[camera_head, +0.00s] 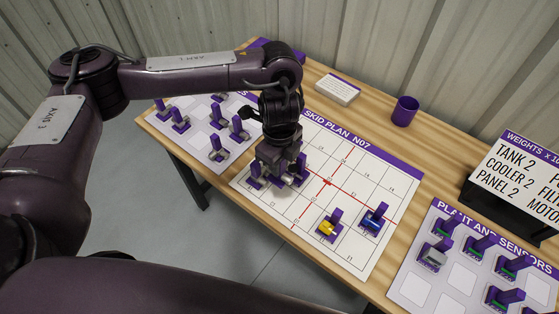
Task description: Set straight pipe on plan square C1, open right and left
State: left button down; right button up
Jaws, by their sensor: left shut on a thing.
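My left gripper (283,178) points down over the left part of the skid plan board (366,252). It is shut on a piece with a grey metal part, which I take to be the straight pipe (292,182). The fingers hide much of the piece, so I cannot tell its exact square or whether it touches the board. Purple upright parts show close on both sides of the fingers. My right gripper is not in view.
A yellow piece (328,228) and a blue piece (374,219) stand on the plan's near right part. A left board (196,146) and a plant-and-sensors board (411,287) hold several purple-handled pieces. A purple cup (405,111), white box (338,89) and weights sign (515,180) stand behind.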

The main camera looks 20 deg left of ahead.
pick_arm(q)
jog(key=shift+f, duration=0.15)
jog(key=shift+f+b, duration=1.1)
jog(key=shift+f, duration=0.4)
jog(key=shift+f+b, duration=0.65)
jog(key=shift+f, duration=0.45)
jog(key=shift+f, duration=0.1)
jog(key=shift+f+b, duration=1.05)
jog(key=shift+f, duration=0.6)
jog(key=shift+f, duration=0.8)
